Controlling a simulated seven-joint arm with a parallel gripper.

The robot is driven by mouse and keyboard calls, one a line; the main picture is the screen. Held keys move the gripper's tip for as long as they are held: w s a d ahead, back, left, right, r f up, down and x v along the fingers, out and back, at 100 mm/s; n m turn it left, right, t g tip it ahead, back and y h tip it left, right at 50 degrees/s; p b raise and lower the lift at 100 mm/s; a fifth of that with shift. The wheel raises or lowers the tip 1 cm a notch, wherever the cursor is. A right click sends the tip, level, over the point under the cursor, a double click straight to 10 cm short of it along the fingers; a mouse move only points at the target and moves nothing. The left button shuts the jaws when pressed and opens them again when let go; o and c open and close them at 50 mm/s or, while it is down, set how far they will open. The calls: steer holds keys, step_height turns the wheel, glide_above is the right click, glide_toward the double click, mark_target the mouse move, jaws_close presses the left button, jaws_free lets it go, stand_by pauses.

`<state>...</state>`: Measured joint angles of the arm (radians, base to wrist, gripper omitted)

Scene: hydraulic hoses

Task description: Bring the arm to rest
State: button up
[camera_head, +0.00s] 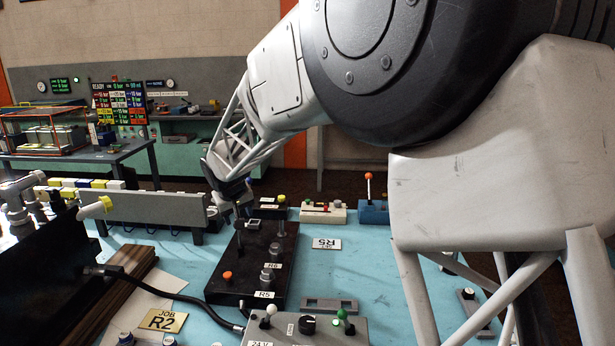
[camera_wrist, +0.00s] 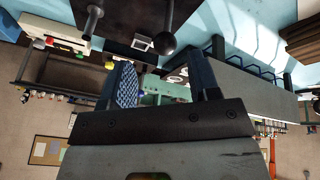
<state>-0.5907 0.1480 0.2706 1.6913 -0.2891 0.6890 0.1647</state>
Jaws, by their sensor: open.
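My arm reaches from the upper right of the head view down to my gripper (camera_head: 238,212), which is above the far end of a black block (camera_head: 252,260) on the blue bench. In the wrist view my gripper (camera_wrist: 163,82) shows two blue fingers spread apart, with nothing between them that I can see held. The black block, with its metal posts, is at the top of the wrist view (camera_wrist: 120,22). The block carries an orange button, metal fittings and labels R6 and R5. Whether a finger touches anything there is hard to tell.
A grey control box (camera_head: 305,330) with switches stands in front of the block. A black hose (camera_head: 165,290) runs beside it on the left. A grey rail (camera_head: 145,209) stands behind left. Small devices with levers (camera_head: 373,210) line the back edge.

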steer(key=s+d+r+m, duration=0.1)
steer(key=s+d+r, duration=0.2)
steer(key=s+d, duration=0.5)
steer(key=s+d+r+m+g, duration=0.1)
steer(key=s+d+r, duration=0.15)
steer(key=d, duration=0.95)
steer(key=s+d+r+m, duration=0.25)
steer(key=s+d, duration=0.35)
steer(key=d, duration=0.4)
steer(key=s+d+f+m, duration=0.1)
steer(key=s+d, duration=0.4)
steer(key=s, duration=0.4)
steer(key=s+d+f, duration=0.2)
steer(key=s+d, duration=0.3)
steer(key=s, duration=0.4)
steer(key=s+d+f+m+g, duration=0.1)
steer(key=s+d, duration=0.4)
steer(key=s, duration=0.3)
steer(key=shift+s+d+f+m+h, duration=0.15)
steer(key=shift+s+f+m+h, duration=0.15)
steer(key=shift+s+f+m, duration=0.1)
